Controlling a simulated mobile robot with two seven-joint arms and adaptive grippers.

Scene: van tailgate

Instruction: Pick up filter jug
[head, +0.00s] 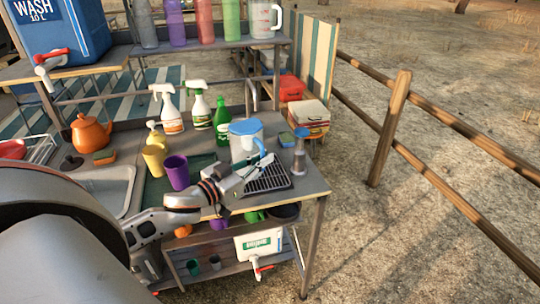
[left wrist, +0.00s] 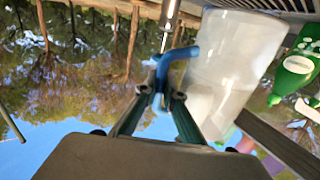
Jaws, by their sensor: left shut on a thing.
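The filter jug (head: 245,150) is a clear, whitish jug with a blue lid and a blue handle. It stands at the back of the black drain grate on the grey counter in the head view. My left gripper (head: 265,163) reaches it from the left and front and is shut on the blue handle. In the left wrist view the handle sits between the fingertips (left wrist: 163,95), and the jug body (left wrist: 235,65) fills the upper right, upside down in the picture. Whether the jug's base touches the counter I cannot tell. My right gripper is not in view.
A purple cup (head: 177,172) stands left, near the sink (head: 105,185).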

